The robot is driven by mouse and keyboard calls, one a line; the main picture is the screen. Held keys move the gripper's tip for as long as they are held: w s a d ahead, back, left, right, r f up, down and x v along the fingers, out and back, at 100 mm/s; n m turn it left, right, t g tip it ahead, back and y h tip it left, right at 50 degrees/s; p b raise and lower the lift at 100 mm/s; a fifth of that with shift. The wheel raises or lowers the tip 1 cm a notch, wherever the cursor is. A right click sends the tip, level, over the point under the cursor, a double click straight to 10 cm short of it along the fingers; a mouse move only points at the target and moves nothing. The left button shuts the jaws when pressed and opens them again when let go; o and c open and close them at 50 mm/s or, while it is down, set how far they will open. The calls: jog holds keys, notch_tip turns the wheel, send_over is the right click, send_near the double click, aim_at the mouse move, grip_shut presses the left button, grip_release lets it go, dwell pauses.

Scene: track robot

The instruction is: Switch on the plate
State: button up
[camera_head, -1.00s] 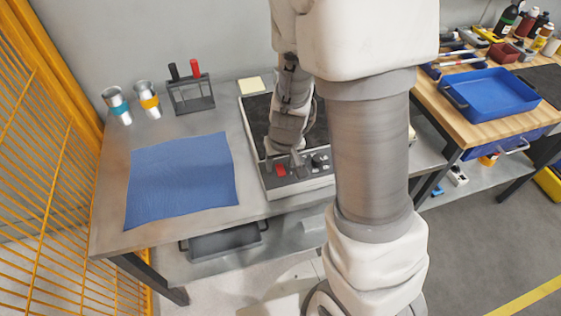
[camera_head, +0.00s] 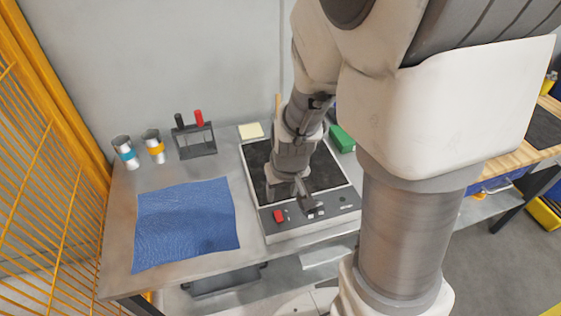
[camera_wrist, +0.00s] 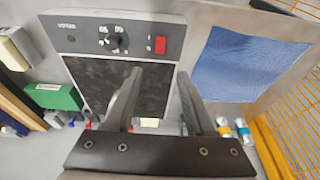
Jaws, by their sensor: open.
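The plate is a grey box with a dark square top (camera_head: 328,172) on the bench. Its front panel (camera_head: 335,207) carries a red switch (camera_head: 279,216), a dark knob and small marks. In the wrist view the panel appears at the top, with the red switch (camera_wrist: 160,44) right of the knob (camera_wrist: 114,40). My gripper (camera_head: 291,200) is open and empty, pointing down over the plate close to the panel. In the wrist view its fingers (camera_wrist: 160,84) stand apart over the dark top, below the switch in the picture. I cannot tell whether the switch is on.
A blue cloth (camera_head: 187,225) lies left of the plate. Two metal cups (camera_head: 124,152) and a rack (camera_head: 196,140) with black and red handles stand behind it. A green box (camera_head: 342,138) is behind the plate at right. A yellow fence (camera_head: 50,150) borders the left.

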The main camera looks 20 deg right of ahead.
jog(key=p+v, duration=0.2)
jog(key=v, duration=0.3)
dwell(0.4)
jog(key=s+r+t, duration=0.1)
jog(key=s+r, duration=0.4)
jog(key=r, duration=0.4)
jog(key=s+r+t, duration=0.1)
jog(key=s+r, duration=0.4)
jog(key=r, duration=0.4)
jog(key=shift+r+t, duration=0.2)
jog(key=shift+t, duration=0.1)
